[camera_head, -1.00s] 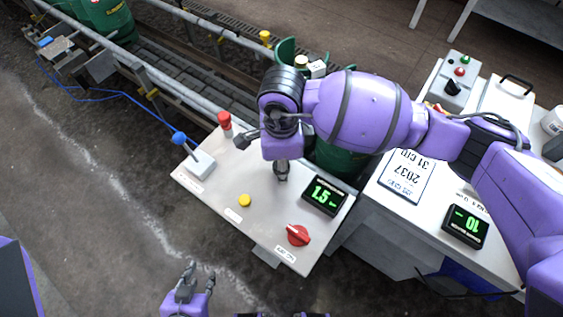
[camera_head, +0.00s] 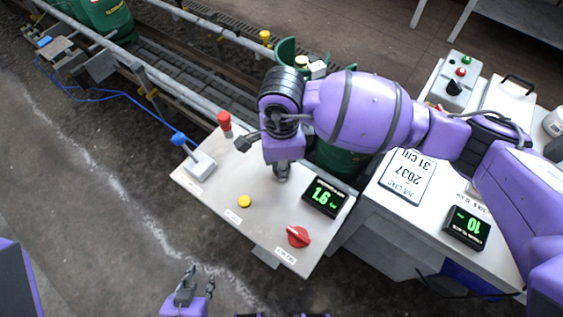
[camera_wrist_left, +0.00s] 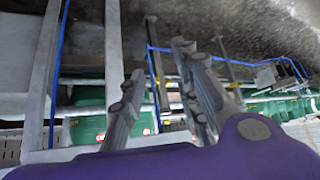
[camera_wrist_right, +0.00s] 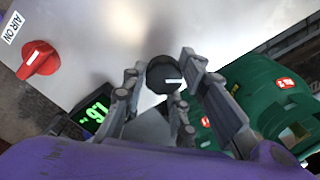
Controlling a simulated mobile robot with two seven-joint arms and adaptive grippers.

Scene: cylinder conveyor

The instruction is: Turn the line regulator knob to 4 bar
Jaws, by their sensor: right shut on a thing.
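The regulator knob (camera_wrist_right: 161,76) is dark and round with a white mark, seen in the right wrist view. My right gripper (camera_head: 281,172) points down at the panel (camera_head: 215,200), its fingers shut on opposite sides of the knob. In the head view my gripper and arm hide the knob. The black display (camera_head: 325,197) beside it reads 1.6 in green; it also shows in the right wrist view (camera_wrist_right: 92,112). My left gripper (camera_head: 199,274) is open and empty, clear of the panel's front left side.
The panel also carries a red rotary switch (camera_head: 298,237), a yellow button (camera_head: 244,201), a red-topped post (camera_head: 225,123) and a blue-knobbed lever (camera_head: 179,139). A green cylinder (camera_wrist_right: 270,90) stands close behind my right gripper. A second display (camera_head: 467,227) reads 10.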

